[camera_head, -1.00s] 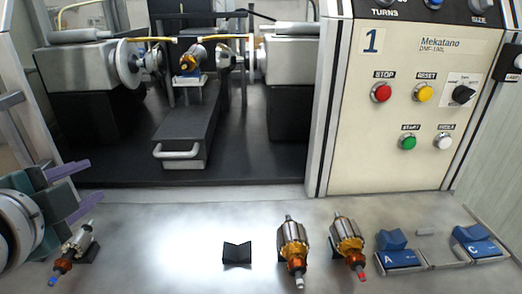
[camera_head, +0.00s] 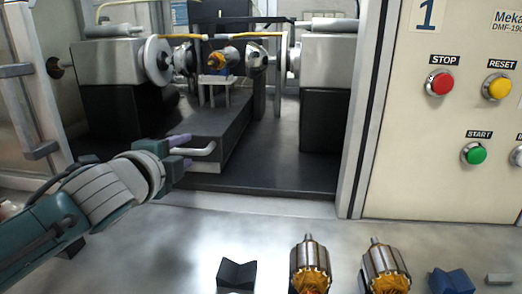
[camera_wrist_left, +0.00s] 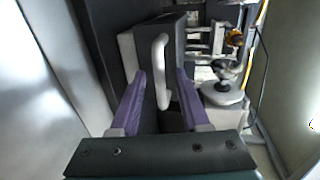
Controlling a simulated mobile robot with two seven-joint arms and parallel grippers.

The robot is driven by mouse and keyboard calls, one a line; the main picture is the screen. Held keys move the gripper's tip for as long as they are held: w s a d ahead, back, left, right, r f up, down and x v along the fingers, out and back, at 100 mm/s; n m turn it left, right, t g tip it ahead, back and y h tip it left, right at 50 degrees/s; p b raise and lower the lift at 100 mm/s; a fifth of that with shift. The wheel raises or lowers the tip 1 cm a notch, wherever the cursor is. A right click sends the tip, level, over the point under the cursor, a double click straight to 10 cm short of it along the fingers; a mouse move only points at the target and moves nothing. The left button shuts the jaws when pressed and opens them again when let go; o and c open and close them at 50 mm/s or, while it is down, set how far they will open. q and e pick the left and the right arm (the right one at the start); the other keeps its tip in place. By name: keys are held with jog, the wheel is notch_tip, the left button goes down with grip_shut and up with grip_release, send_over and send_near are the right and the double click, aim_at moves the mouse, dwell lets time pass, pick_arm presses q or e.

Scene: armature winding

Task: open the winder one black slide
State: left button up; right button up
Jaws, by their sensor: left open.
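The black slide (camera_head: 235,134) of winder 1 lies low on the machine's dark floor, with a pale bar handle (camera_head: 205,149) on its front end. My left gripper (camera_head: 182,150) is at the left end of the handle, its purple fingers pointing toward it. In the left wrist view, the open purple fingers (camera_wrist_left: 156,105) stand on either side of the handle (camera_wrist_left: 160,70), with gaps showing. No grip shows. My right gripper is in neither view.
An armature (camera_head: 222,57) sits in the winder between two winding heads. On the front table stand an empty black V-block (camera_head: 237,274), two armatures (camera_head: 311,268) (camera_head: 385,270) and a blue block (camera_head: 451,281). The control panel (camera_head: 462,190) stands at the right.

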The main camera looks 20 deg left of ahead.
pick_arm(q)
jog(key=shift+w+f, duration=0.1)
jog(key=shift+w, duration=0.35)
grip_shut()
dwell(1.2)
